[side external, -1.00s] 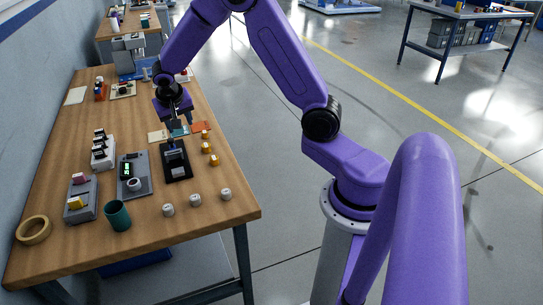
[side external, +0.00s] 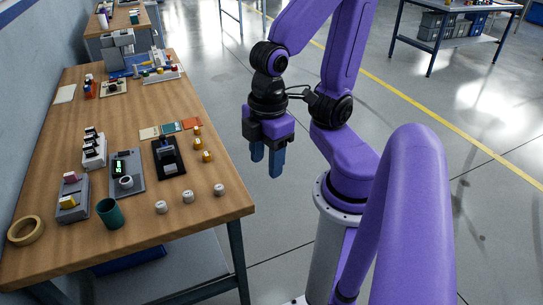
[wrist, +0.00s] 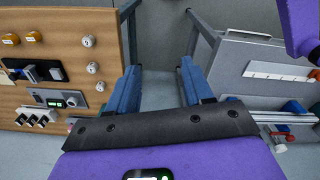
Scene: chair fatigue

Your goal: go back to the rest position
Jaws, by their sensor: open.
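My gripper (side external: 266,160) hangs with its blue fingers pointing down, past the right edge of the wooden table (side external: 130,85) and over the open floor. In the wrist view my gripper (wrist: 157,90) has its two fingers apart with nothing between them.
The floor (side external: 300,240) right of the table is free.

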